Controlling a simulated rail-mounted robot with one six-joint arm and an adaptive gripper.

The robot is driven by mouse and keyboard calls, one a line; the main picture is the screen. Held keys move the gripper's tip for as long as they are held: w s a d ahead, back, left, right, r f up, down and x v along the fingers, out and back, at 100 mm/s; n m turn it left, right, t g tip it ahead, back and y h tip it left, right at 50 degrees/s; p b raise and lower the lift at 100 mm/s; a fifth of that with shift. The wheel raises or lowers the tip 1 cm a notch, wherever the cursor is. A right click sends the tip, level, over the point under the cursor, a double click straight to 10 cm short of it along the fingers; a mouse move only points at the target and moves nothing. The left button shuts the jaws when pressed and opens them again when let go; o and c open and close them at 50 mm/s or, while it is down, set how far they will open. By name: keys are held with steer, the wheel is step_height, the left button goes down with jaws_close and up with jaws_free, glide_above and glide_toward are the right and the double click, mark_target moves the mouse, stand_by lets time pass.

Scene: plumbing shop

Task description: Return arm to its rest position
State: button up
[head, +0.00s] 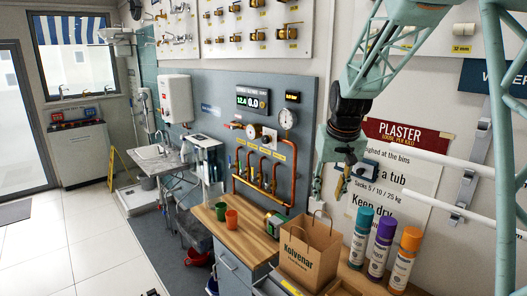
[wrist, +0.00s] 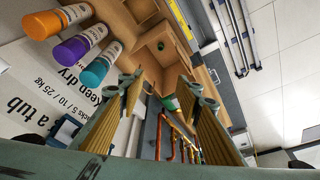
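My gripper (head: 330,188) hangs from my teal arm in front of the wall, to the right of the gauge panel and above the paper bag. In the wrist view my gripper (wrist: 160,90) shows two ribbed yellowish fingers spread well apart. Nothing is held between them, so it is open and empty. My arm reaches down from the top right of the head view.
A brown paper bag (head: 308,257) stands on the wooden counter (head: 247,240). Teal (head: 361,237), purple (head: 381,246) and orange-capped (head: 404,259) cans stand right of it. Green (head: 221,210) and orange (head: 232,219) cups stand left. The floor at left is mostly clear.

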steer(key=s+r+b, duration=0.2)
steer(key=s+b, duration=0.1)
steer(key=s, duration=1)
steer(key=s+r+b, duration=0.3)
steer(key=s+b, duration=0.1)
steer(key=s, duration=0.8)
steer(key=s+f+b, duration=0.3)
steer(key=s+f, duration=0.1)
steer(key=s, duration=0.8)
steer(key=s+f+b, duration=0.3)
steer(key=s+f, duration=0.1)
steer(key=s, duration=0.9)
steer(key=shift+s+f+b, duration=0.25)
steer(key=shift+s+b, duration=0.05)
